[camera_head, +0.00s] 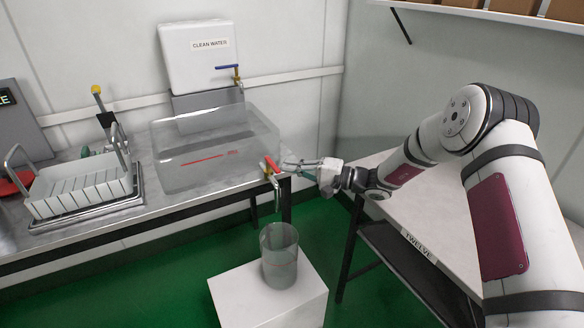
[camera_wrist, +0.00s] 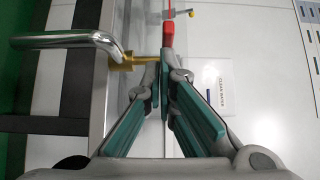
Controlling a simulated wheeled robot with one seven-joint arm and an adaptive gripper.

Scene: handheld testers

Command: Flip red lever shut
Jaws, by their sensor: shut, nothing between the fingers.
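The red lever (camera_head: 270,165) sits on a tap at the right end of the clear water tank (camera_head: 260,135). In the wrist view the red lever (camera_wrist: 168,35) shows just beyond my fingertips, above the brass tap fitting (camera_wrist: 140,60). The silver spout (camera_wrist: 75,40) extends to the left there and points down in the head view. My gripper (camera_head: 290,165) reaches in from the right, close beside the lever. In the wrist view my gripper (camera_wrist: 165,62) has its fingertips together with nothing between them. I cannot tell whether they touch the lever.
A clear cylinder (camera_head: 279,262) stands on a white block (camera_head: 235,300) below the spout. A white clean water container (camera_head: 199,62) with a blue-handled tap (camera_head: 228,67) is behind the tank. A rack (camera_head: 80,190) sits on the left counter. A white table (camera_head: 420,215) is under my arm.

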